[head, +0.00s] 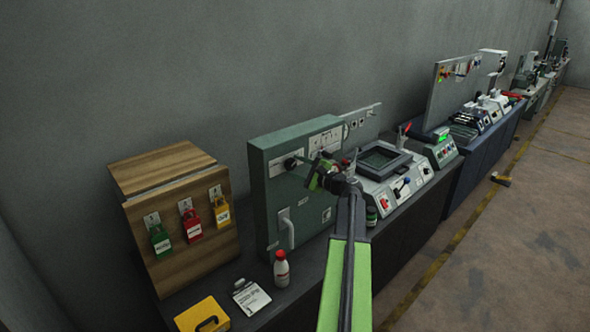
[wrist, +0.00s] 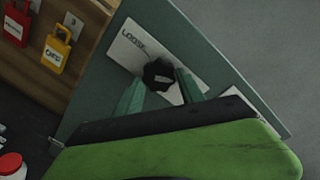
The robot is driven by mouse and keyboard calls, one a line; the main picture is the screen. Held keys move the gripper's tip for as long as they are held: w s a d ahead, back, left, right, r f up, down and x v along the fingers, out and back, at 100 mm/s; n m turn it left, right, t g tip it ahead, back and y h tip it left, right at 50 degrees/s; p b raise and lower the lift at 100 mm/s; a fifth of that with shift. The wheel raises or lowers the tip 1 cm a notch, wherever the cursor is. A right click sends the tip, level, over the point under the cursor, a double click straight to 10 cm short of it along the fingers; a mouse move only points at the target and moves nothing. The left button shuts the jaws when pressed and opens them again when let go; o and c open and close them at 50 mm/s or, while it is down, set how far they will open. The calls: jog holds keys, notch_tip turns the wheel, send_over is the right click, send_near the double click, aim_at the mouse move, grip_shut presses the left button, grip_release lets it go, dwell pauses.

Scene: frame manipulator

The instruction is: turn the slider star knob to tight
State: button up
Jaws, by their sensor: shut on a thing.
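The black star knob (wrist: 160,74) sits on a white plate (wrist: 132,44) on a grey-green panel. The word LOOSE shows at the plate's upper left; the rest of its lettering is hidden or too small to read. My gripper (wrist: 160,79) has its two green fingers on either side of the knob, shut on it. In the head view the knob (head: 290,163) is at the upper left of the green cabinet's front (head: 272,200), and my gripper reaches it from the right. I cannot tell the knob's exact angle from its pointer.
A wooden board (head: 160,250) with green, red and yellow padlocks stands left of the cabinet. A grey console (head: 400,190) stands at the right.

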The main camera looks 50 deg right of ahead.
jog(key=shift+w+m, duration=0.1)
jog(key=shift+m, duration=1.1)
jog(key=o, duration=1.4)
jog(key=shift+c, duration=0.2)
jog(key=shift+s+a, duration=0.1)
jog(key=shift+s, duration=0.2)
jog(key=s, duration=1.6)
jog(key=shift+s+r, duration=0.25)
jog(key=shift+s, duration=0.15)
